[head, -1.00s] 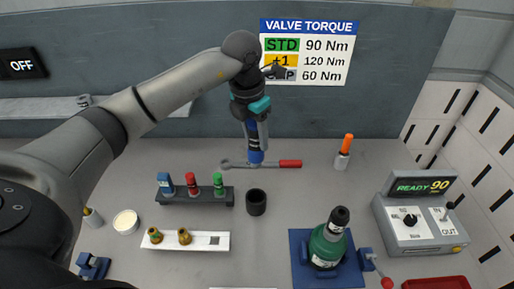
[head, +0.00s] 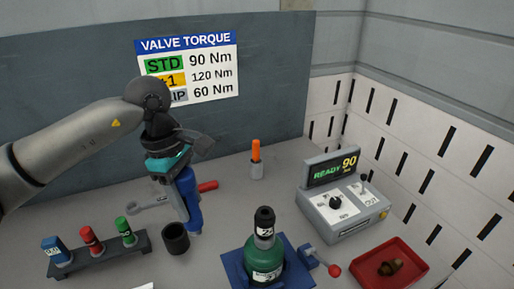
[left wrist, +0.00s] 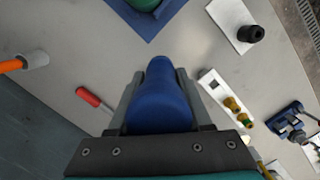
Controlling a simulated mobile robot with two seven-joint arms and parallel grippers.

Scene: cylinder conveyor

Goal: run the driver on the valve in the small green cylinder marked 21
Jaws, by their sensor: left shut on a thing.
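The small green cylinder (head: 268,262) stands upright in a blue holder (head: 238,268) in the head view. A black piece (head: 264,216) is on its top. A label is on its neck, too small for me to read surely. Part of the green cylinder also shows at the top of the left wrist view (left wrist: 143,3). My left gripper (head: 184,180) is shut on the blue driver (head: 191,205), left of the cylinder and apart from it. The driver also fills the jaws in the left wrist view (left wrist: 160,97). My right gripper is not in view.
A controller (head: 345,213) reads READY 90. A red-knobbed lever (head: 333,271) is at the holder's right, near a red tray (head: 413,252) with brown pieces. A dark cup (head: 175,238), a socket rack (head: 100,254), a red-handled tool (head: 207,186) and an orange-topped tool (head: 256,158) stand around.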

